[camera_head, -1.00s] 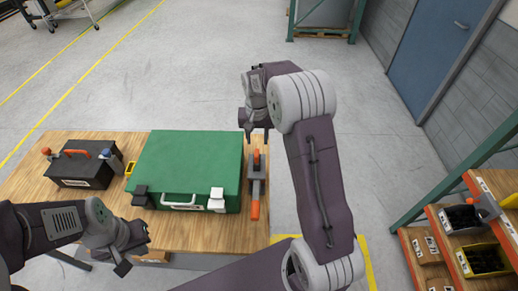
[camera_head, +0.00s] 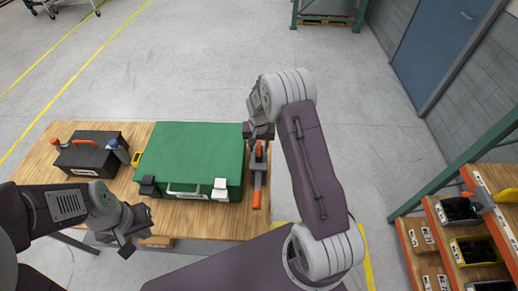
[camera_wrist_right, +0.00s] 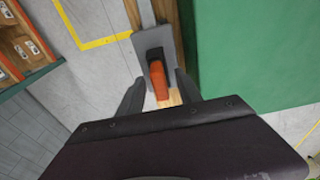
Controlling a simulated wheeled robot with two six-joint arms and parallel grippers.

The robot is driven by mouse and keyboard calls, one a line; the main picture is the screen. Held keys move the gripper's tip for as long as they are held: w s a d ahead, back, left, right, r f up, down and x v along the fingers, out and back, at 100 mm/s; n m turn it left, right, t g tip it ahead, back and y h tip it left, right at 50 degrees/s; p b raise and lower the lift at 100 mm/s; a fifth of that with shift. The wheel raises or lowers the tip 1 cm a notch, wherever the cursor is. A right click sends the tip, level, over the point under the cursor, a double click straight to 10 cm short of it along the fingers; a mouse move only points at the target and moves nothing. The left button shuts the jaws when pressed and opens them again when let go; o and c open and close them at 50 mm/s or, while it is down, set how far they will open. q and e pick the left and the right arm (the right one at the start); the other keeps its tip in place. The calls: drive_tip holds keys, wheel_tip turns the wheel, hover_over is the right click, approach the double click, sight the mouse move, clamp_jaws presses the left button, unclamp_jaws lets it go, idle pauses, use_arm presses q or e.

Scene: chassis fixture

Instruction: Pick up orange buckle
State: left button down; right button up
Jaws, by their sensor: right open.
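The orange buckle (camera_head: 259,151) belongs to a grey clamp-like fixture at the right edge of the wooden table, beside the green case (camera_head: 195,152). In the right wrist view the orange buckle (camera_wrist_right: 158,80) stands on a grey plate. My right gripper (camera_head: 259,146) is open above it, and its two fingers (camera_wrist_right: 158,92) show on either side of the buckle. I cannot tell whether they touch it. My left gripper (camera_head: 128,248) hangs near the table's front edge, away from the buckle; its jaw opening is not clear.
An orange handle (camera_head: 257,199) lies at the near end of the fixture. A black toolbox (camera_head: 88,158) sits at the table's left. A shelf rack with bins (camera_head: 480,250) stands at the right.

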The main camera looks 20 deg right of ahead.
drive_tip(key=c, duration=0.8)
drive_tip(key=shift+s+a+r, duration=0.1)
drive_tip(key=shift+s+r, duration=0.05)
clamp_jaws()
